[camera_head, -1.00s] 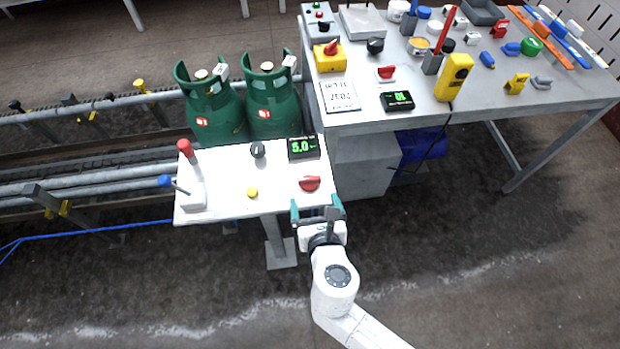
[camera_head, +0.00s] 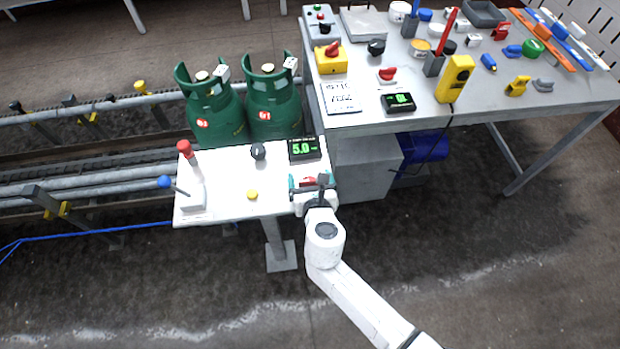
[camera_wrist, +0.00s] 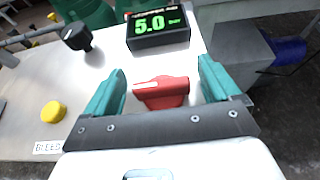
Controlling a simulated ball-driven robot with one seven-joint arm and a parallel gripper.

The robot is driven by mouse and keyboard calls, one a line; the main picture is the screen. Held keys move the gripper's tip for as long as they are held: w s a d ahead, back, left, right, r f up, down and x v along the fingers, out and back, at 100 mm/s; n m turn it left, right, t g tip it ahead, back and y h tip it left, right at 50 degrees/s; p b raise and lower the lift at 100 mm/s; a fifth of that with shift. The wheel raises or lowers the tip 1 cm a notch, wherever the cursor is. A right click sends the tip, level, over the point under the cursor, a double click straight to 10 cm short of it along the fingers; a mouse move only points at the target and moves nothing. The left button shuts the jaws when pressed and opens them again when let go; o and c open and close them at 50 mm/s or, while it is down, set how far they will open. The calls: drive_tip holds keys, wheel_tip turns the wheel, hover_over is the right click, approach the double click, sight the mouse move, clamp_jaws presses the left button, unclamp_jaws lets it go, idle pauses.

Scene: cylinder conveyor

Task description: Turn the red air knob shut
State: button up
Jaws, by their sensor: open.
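The red air knob (camera_head: 308,182) is on the white panel at its right front, below the display. In the wrist view the red knob (camera_wrist: 162,92) lies between my two teal fingers, its grip bar running roughly left to right with a pale mark on it. My gripper (camera_wrist: 165,88) is open, one finger on each side of the knob with small gaps. In the head view my gripper (camera_head: 311,184) partly covers the knob. The display (camera_wrist: 157,27) reads 5.0 bar in green.
The white panel (camera_head: 225,180) also holds a black knob (camera_head: 258,151), a yellow button (camera_head: 252,195) and a lever with a blue end (camera_head: 165,182). Green gas bottles (camera_head: 272,105) stand behind. A cluttered bench (camera_head: 440,115) is at the right.

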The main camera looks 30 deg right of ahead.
drive_tip(key=shift+c, duration=0.2)
drive_tip(key=c, duration=0.9)
drive_tip(key=m+g+h, duration=0.1)
drive_tip(key=m+h, duration=0.1)
drive_tip(key=m+g+h, duration=0.1)
drive_tip(key=m+h, duration=0.1)
drive_tip(key=h, duration=0.1)
drive_tip(key=shift+m+g+b, duration=0.3)
drive_tip(key=shift+m, duration=0.1)
drive_tip(key=m+g+h+b, duration=0.1)
drive_tip(key=m+g+h, duration=0.2)
drive_tip(key=m+g, duration=0.1)
drive_tip(key=shift+w+a+m, duration=0.1)
drive_tip(key=shift+m, duration=0.2)
drive_tip(key=m+g+b, duration=0.2)
drive_tip(key=g, duration=0.1)
drive_tip(key=m+g+h+b, duration=0.1)
drive_tip(key=m+g, duration=0.1)
drive_tip(key=shift+f+m+g+b, duration=0.15)
drive_tip(key=shift+m+g+b, duration=0.15)
drive_tip(key=shift+g+b, duration=0.1)
drive_tip(key=shift+m+g+b, duration=0.9)
drive_tip(key=shift+m+g, duration=1)
drive_tip(key=shift+g, duration=0.3)
drive_tip(key=shift+y, duration=0.3)
